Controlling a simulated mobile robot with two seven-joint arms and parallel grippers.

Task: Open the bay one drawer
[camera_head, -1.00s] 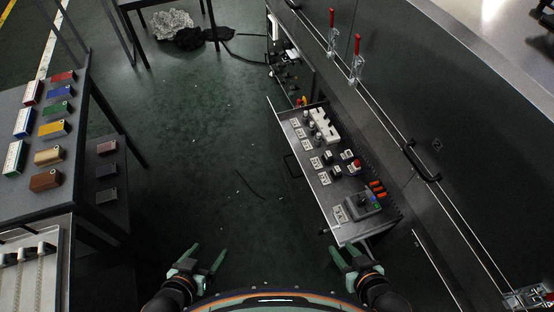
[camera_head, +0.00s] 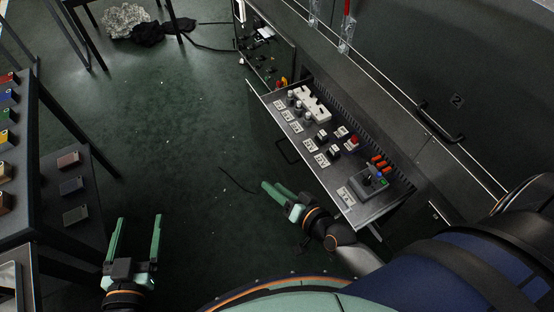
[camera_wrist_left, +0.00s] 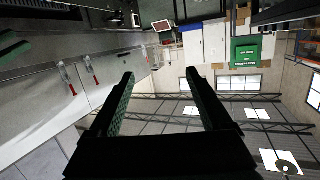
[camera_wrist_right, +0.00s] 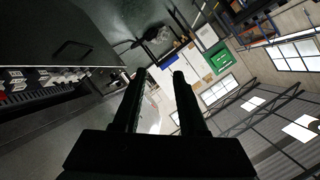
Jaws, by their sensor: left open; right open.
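No label for bay one is readable. A large dark panel (camera_head: 480,55) at the upper right bears the number 2 and a black bar handle (camera_head: 440,122); it looks closed. A control desk (camera_head: 375,205) with switches juts out below it, with a black handle (camera_head: 286,151) on its near side. This handle seems to show in the right wrist view (camera_wrist_right: 72,48). My right gripper (camera_head: 271,190) is open and empty, below and left of the desk, apart from both handles. My left gripper (camera_head: 138,220) is open and empty over the floor at lower left.
A dark table (camera_head: 45,130) with coloured blocks stands at the left. Red-handled clamps (camera_head: 346,35) sit along the machine's top edge. Grey and black crumpled heaps (camera_head: 130,22) lie at the back. The green floor between table and desk is mostly clear.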

